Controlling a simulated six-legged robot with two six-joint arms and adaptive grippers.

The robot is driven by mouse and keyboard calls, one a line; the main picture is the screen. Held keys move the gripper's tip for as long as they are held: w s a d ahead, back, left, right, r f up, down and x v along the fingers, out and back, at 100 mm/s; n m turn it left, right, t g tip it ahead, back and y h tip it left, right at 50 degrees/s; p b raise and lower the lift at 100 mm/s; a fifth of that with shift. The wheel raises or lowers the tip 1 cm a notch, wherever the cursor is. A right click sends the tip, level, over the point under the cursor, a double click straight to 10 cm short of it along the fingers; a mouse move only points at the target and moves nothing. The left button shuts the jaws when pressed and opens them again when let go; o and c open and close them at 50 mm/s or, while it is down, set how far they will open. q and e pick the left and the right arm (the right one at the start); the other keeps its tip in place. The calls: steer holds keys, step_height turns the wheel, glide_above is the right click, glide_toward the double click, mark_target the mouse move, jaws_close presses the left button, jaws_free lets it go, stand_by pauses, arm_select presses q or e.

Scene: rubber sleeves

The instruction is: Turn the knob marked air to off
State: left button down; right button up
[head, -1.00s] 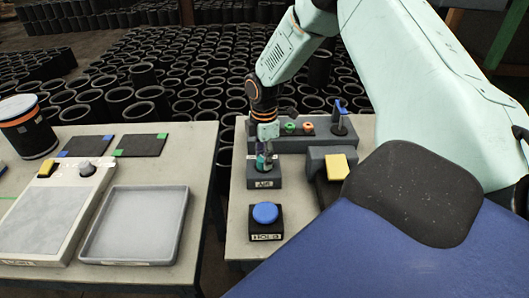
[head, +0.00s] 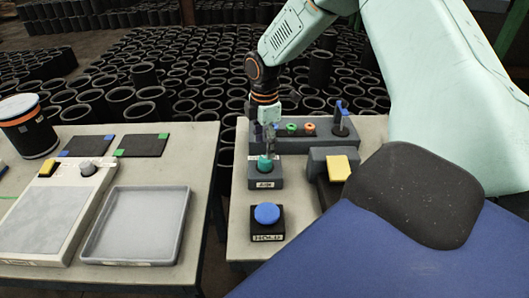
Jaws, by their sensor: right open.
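The air knob (head: 264,165) is a teal knob on a small dark grey box with a white label reading AIR (head: 265,184), on the right table. My right gripper (head: 267,150) points down just above the knob. It is open, with the knob's top close below or between its fingertips; whether they touch cannot be told. The knob's pointer and any off mark are too small to read. My left gripper is not in view.
A blue button box marked HOLD (head: 266,214) stands in front of the air box. Behind is a grey panel (head: 345,142) with green and orange buttons and a blue-tipped lever. A yellow-topped block (head: 340,168) stands right. The left table holds a grey tray (head: 136,226).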

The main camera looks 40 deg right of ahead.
mark_target(265, 159)
step_height(265, 159, up, 7)
stand_by(0.3)
steer(key=shift+s+f, duration=0.1)
steer(key=shift+s, duration=0.05)
steer(key=shift+a, duration=0.1)
stand_by(0.4)
